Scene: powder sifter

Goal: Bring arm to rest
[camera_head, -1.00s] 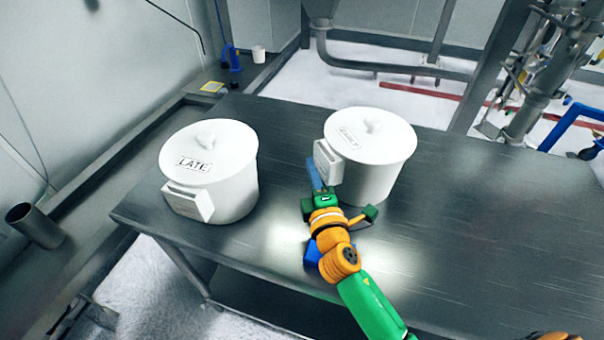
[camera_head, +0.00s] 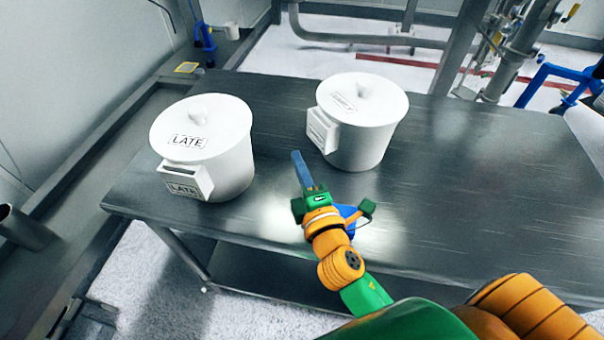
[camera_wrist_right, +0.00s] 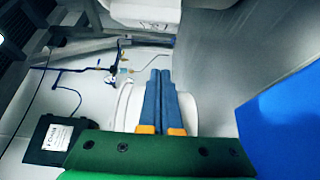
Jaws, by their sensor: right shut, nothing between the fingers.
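My right gripper (camera_head: 301,168) is over the metal table (camera_head: 470,210), just in front of and left of the right white pot (camera_head: 362,140), with a visible gap to it. Its two blue fingers are together with nothing between them. They also show closed in the right wrist view (camera_wrist_right: 160,95). My right arm, green and orange, reaches in from the bottom right. The left white pot (camera_head: 230,165), lidded and labelled "LATE", stands on the table to the left of the gripper. My left gripper is not in view.
A metal cylinder (camera_head: 25,228) is at the far left, near a metal ledge. A small white cup (camera_head: 232,31) and a blue item (camera_head: 204,38) are at the back left. Pipework (camera_head: 515,55) stands behind the table. The table's right part is clear.

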